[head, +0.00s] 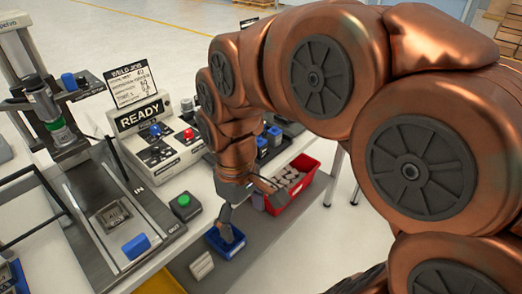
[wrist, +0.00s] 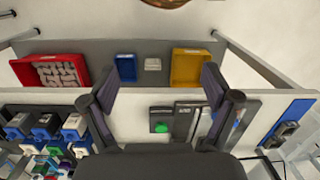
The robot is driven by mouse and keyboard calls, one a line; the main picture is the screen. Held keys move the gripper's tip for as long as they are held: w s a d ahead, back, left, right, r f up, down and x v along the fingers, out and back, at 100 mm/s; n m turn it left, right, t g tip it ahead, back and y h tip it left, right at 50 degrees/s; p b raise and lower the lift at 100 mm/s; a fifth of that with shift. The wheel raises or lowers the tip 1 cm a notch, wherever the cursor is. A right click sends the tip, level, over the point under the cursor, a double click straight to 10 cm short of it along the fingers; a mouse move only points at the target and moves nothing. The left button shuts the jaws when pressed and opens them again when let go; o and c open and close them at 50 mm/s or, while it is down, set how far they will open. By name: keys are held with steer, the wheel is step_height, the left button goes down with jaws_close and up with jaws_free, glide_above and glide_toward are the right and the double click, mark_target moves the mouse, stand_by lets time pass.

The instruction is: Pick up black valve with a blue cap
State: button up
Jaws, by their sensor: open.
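My gripper (head: 247,203) hangs below my copper-coloured arm in the head view, over the front edge of the white table. In the wrist view its two dark fingers are wide apart, with nothing between them (wrist: 158,88). In the head view, blue-topped dark items (head: 262,143) show partly behind my arm. The items are too small to tell which is the black valve with a blue cap.
A red bin (head: 312,166) of grey parts, a blue bin (wrist: 126,67), a pale block (wrist: 153,64) and a yellow bin (wrist: 190,52) sit on a grey lower shelf. The table holds a READY control box (head: 142,118), a green button (head: 184,200) and a press (head: 50,115).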

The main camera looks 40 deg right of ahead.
steer(key=w+d+n, duration=0.2)
steer(key=w+d, duration=0.3)
steer(key=w, duration=0.3)
steer(key=w+d+n+t+b, duration=0.1)
steer(key=w+d+n, duration=0.1)
steer(key=w+d, duration=0.3)
steer(key=w+d+f+n+b, duration=0.1)
steer(key=w+d, duration=0.3)
steer(key=w, duration=0.7)
steer(key=shift+w+d+n, duration=0.25)
steer(key=shift+d+n, duration=0.15)
steer(key=shift+n, duration=0.4)
steer(key=n+b, duration=0.1)
glide_above(259, 141)
steer(key=shift+w+d+f, duration=0.1)
steer(key=shift+w+f, duration=0.1)
steer(key=shift+f, duration=0.45)
steer(key=shift+w+d+f, duration=0.1)
steer(key=shift+w+f, duration=0.1)
steer(key=shift+f, duration=0.4)
steer(key=shift+d+f, duration=0.15)
steer(key=shift+f, duration=0.15)
steer(key=shift+f+p, duration=0.8)
steer(key=shift+f, duration=2.8)
steer(key=c, duration=1.3)
